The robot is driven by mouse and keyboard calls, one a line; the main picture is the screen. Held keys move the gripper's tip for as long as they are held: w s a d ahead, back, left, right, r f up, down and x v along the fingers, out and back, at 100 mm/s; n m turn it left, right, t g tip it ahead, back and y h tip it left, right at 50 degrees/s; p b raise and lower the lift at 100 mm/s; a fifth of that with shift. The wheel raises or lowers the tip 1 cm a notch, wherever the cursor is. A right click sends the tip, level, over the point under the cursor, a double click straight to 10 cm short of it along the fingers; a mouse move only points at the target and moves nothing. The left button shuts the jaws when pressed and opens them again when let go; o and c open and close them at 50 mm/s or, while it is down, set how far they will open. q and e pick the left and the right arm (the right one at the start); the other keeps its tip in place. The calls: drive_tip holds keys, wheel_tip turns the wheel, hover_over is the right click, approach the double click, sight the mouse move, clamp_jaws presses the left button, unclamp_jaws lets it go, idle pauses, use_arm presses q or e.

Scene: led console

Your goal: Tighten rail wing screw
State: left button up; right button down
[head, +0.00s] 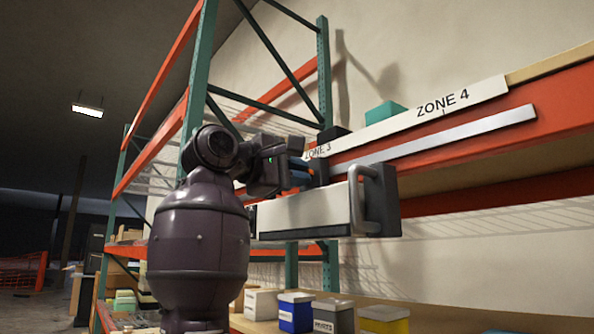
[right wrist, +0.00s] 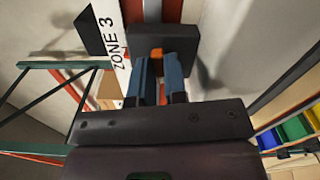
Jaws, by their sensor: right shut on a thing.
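My right gripper (head: 300,172) is up at the shelf beam, beside the dark block at the left end of the grey rail (head: 440,140). In the right wrist view its two blue fingers (right wrist: 158,75) point at a dark block (right wrist: 178,68). An orange piece, seemingly the wing screw (right wrist: 156,54), shows at the fingertips, which are closed on it. Most of the screw is hidden by the fingers, so its angle cannot be told. A white box-like console (head: 310,214) with a grey handle (head: 363,200) hangs just below the gripper. My left gripper is not in view.
The rail runs along an orange shelf beam (head: 470,202) under a ZONE 4 label strip (head: 445,103). A green rack post (head: 322,75) rises behind my arm. Blue, grey and yellow bins (head: 384,319) stand on the lower shelf.

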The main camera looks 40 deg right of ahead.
drive_tip(key=shift+f+m, duration=0.1)
drive_tip(key=shift+m, duration=1)
drive_tip(key=c, duration=1.1)
unclamp_jaws()
drive_tip(key=shift+c, duration=0.2)
drive_tip(key=a+b, duration=0.1)
drive_tip(key=a, duration=1)
drive_tip(key=shift+s, duration=0.45)
